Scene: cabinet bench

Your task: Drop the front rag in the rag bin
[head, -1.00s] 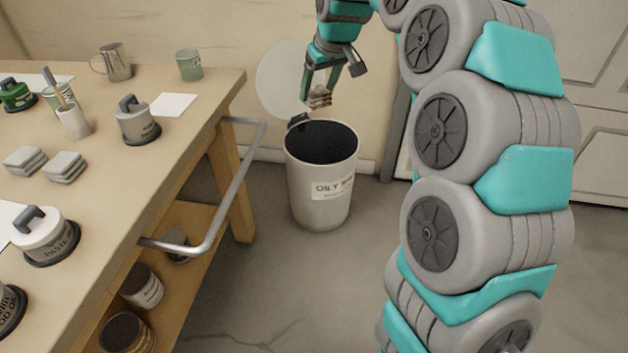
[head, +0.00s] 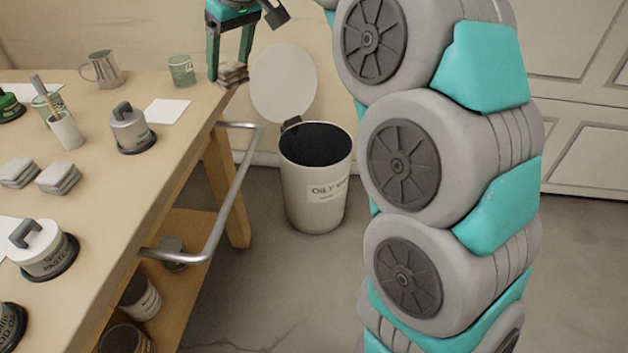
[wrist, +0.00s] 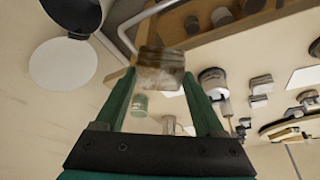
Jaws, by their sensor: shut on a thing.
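My gripper (head: 229,70) is shut on a folded, brown-stained rag (head: 233,76). In the head view the rag appears by the bench's far right corner, left of the bin; its exact height is hard to tell. The wrist view shows the rag (wrist: 160,70) between both fingers. The rag bin (head: 316,195) is a light grey can labelled "OILY", with the rest cut off by its curve. It stands on the floor right of the bench. Its round lid (head: 283,85) is open and its dark mouth shows. The inside is too dark to read.
The bench (head: 125,215) holds two folded grey rags (head: 58,178), lidded tins (head: 128,127), a metal mug (head: 103,69), a green cup (head: 181,70) and white sheets. A metal rail (head: 228,190) juts from its right side towards the bin. Floor in front of the bin is clear.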

